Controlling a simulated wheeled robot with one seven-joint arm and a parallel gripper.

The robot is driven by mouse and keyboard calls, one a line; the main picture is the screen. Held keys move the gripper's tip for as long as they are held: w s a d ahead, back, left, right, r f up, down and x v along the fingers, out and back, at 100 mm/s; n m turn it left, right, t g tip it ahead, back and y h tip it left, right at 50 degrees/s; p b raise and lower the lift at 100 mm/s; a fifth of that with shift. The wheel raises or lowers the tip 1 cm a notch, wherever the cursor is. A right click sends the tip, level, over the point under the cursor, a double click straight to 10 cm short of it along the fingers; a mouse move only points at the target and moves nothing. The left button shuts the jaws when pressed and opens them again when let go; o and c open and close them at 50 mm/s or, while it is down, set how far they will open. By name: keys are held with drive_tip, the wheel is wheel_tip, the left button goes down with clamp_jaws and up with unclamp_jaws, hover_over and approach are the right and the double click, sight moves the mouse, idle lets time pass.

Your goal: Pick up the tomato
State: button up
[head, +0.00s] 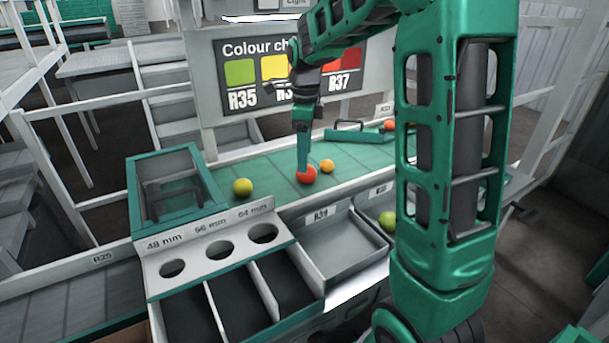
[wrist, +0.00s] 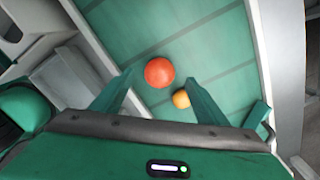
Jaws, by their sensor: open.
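A red tomato (head: 307,175) lies on the green belt in the head view, right at the tip of my gripper (head: 303,165). In the wrist view the red tomato (wrist: 159,72) lies ahead of the gap between the two fingers of my gripper (wrist: 160,85), which are apart with nothing held. A smaller orange tomato (head: 327,166) lies just right of the red one. In the wrist view the orange tomato (wrist: 181,99) is close to the right finger. A yellow-green tomato (head: 242,187) lies further left on the belt.
A sizing board (head: 196,263) with three round holes stands in front of the belt, above dark bins. A grey tray (head: 340,247) is to its right. A green-rimmed box (head: 133,200) stands at left. A colour chart (head: 215,75) stands behind the belt (head: 270,180).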

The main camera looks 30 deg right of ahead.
drive_tip(key=shift+s+d+f, duration=0.1)
drive_tip(key=shift+d+f, duration=0.05)
drive_tip(key=shift+f, duration=1.15)
drive_tip(key=shift+s+d+f, duration=0.1)
drive_tip(key=shift+f, duration=1.2)
drive_tip(key=c, duration=0.8)
